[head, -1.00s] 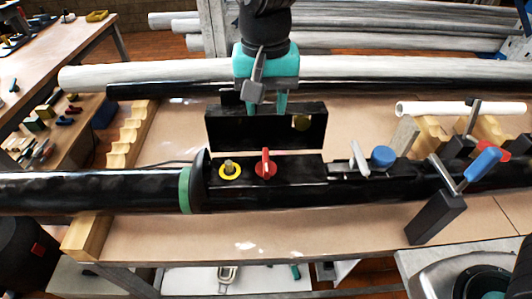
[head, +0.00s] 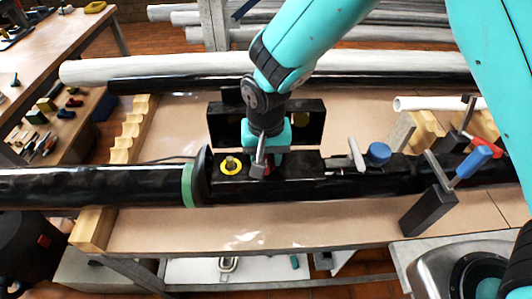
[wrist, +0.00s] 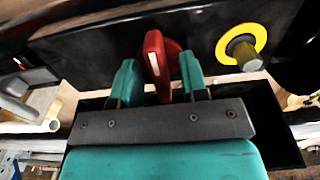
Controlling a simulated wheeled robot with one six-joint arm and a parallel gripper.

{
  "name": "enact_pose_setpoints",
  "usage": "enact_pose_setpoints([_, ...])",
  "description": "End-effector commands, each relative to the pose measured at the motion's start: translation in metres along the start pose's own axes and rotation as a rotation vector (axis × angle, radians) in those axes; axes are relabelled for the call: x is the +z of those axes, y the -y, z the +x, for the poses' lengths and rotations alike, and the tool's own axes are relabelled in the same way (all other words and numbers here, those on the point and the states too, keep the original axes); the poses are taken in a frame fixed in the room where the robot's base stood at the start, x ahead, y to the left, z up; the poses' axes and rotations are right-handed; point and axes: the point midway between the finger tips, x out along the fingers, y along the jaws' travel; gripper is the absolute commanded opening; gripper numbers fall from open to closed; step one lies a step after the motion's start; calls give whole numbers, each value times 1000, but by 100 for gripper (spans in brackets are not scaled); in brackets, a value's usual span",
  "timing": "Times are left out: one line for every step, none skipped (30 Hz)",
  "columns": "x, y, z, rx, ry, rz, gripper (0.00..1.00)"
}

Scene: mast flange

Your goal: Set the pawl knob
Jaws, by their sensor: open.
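A red knob (wrist: 155,58) with a white stripe on its handle stands on the black housing of the mast flange (head: 305,181). I take it to be the pawl knob; no label shows. My gripper (head: 262,160) is over it in the head view and mostly hides it there. In the wrist view my gripper (wrist: 158,70) is open, with one teal finger on each side of the red handle. A small gap shows on both sides. A yellow-ringed knob with a metal stem (wrist: 242,46) sits beside it, left of my gripper in the head view (head: 231,166).
A black open box (head: 315,120) stands just behind the housing. A silver lever (head: 356,154) and a blue cap (head: 378,152) are to the right. A blue-handled clamp (head: 455,175) rises farther right. The bench front (head: 300,225) is clear.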

Motion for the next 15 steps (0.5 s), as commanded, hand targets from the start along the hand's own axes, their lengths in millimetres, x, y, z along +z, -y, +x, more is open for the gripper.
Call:
enact_pose_setpoints([0, 0, 0, 0, 0, 0, 40])
enact_pose_setpoints([0, 0, 0, 0, 0, 0, 40])
enact_pose_setpoints([0, 0, 0, 0, 0, 0, 40])
enact_pose_setpoints([0, 0, 0, 0, 0, 0, 36])
enact_pose_setpoints([0, 0, 0, 0, 0, 0, 29])
enact_pose_setpoints([0, 0, 0, 0, 0, 0, 20])
enact_pose_setpoints([0, 0, 0, 0, 0, 0, 13])
enact_pose_setpoints([0, 0, 0, 0, 0, 0, 6])
enact_pose_setpoints([0, 0, 0, 0, 0, 0, 0])
enact_pose_setpoints([0, 0, 0, 0, 0, 0, 0])
enact_pose_setpoints([0, 0, 0, 0, 0, 0, 0])
enact_pose_setpoints([0, 0, 0, 1, 0, 0, 0])
enact_pose_setpoints([0, 0, 0, 1, 0, 0, 0])
enact_pose_setpoints([0, 0, 0, 1, 0, -1, 0])
enact_pose_setpoints([0, 0, 0, 1, 0, -4, 0])
